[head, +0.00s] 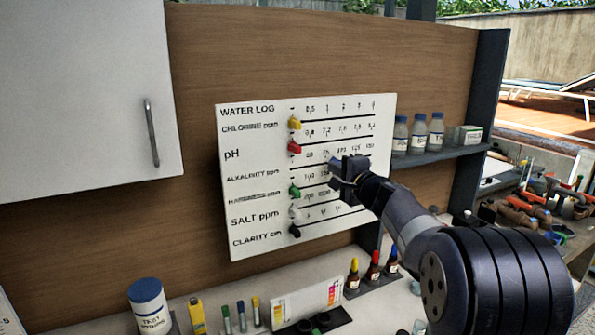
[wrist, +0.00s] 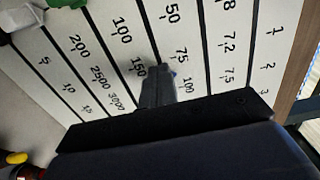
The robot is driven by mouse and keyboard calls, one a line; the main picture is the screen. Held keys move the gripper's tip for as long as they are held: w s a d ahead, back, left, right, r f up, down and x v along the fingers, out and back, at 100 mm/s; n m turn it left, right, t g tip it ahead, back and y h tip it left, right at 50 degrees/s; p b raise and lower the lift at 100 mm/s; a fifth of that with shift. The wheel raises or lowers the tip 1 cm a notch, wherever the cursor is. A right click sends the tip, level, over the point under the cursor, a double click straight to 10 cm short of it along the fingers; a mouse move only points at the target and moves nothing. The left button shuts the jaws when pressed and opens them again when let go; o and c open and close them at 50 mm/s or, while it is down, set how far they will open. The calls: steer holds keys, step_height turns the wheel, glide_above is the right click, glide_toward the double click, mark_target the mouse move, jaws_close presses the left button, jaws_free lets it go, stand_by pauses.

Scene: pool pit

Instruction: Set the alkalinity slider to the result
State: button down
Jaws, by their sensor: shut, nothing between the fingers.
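The white water log board (head: 240,115) hangs on the wooden wall with rows of printed scales and slider tracks. My gripper (head: 342,172) is shut and empty at the board, around the middle of the alkalinity row. In the wrist view its dark fingers (wrist: 157,85) lie over a track line near the printed 150 and 75. I cannot make out the alkalinity slider; it may be behind the fingers. The yellow (head: 294,123), red (head: 294,147), green (head: 295,190), white (head: 295,212) and black (head: 295,230) sliders stand at the left ends of other rows.
A colour chart card (head: 306,303) stands on the counter below, beside small dropper bottles (head: 373,272) and a blue-lidded tub (head: 148,306). Bottles (head: 418,133) stand on a shelf right of the board. A white cabinet door (head: 85,90) is at upper left.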

steer(key=b+v, duration=0.5)
steer(key=v, duration=0.2)
steer(key=shift+d, duration=0.25)
stand_by(0.9)
steer(key=shift+w, duration=0.15)
steer(key=d+p+x, duration=0.1)
steer(key=p+x, duration=0.4)
steer(key=x, duration=0.2)
steer(key=shift+w, duration=0.2)
stand_by(0.4)
